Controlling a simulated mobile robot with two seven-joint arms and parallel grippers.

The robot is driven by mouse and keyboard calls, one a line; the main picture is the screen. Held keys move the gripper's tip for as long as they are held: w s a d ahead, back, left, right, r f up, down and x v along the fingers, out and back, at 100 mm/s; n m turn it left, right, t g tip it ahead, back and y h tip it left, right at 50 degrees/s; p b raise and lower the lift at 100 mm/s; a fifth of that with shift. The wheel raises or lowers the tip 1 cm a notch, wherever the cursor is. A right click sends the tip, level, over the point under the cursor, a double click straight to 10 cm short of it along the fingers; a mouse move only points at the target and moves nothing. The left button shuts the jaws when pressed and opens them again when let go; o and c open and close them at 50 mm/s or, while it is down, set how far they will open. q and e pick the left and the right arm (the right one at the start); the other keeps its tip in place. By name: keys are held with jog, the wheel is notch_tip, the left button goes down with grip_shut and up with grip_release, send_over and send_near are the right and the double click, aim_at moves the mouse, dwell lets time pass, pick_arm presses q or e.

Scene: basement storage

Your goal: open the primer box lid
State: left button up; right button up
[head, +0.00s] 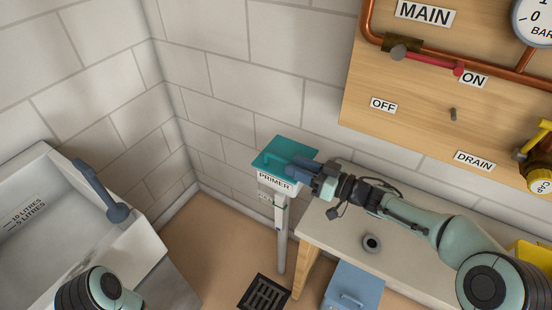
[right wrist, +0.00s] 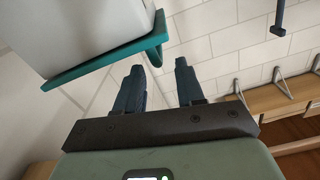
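The primer box stands on a white post by the wall in the head view, with a white body labelled PRIMER (head: 275,181) and a teal lid (head: 272,151) that looks shut. In the right wrist view the white box (right wrist: 85,30) and teal lid (right wrist: 100,58) are at upper left, with a teal handle-like piece (right wrist: 157,50) at the lid's end. My right gripper (head: 305,168) is at the lid's right side. Its fingers (right wrist: 160,72) are apart, with nothing visibly held; the left fingertip is close to the teal piece, contact unclear. My left gripper is out of view.
A bench (head: 345,232) runs below and right of the box, with a blue container (head: 352,290) in front. A wooden pipe panel (head: 410,120) hangs at upper right. A floor drain (head: 264,293) lies below.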

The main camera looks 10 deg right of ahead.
aim_at(268, 154)
jog(key=b+x, duration=0.1)
jog(key=x, duration=0.6)
jog(key=shift+w, duration=0.1)
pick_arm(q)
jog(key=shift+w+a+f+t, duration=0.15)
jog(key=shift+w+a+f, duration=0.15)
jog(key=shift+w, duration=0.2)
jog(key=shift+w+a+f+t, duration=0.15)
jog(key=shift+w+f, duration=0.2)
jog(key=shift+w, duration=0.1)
pick_arm(e)
grip_shut()
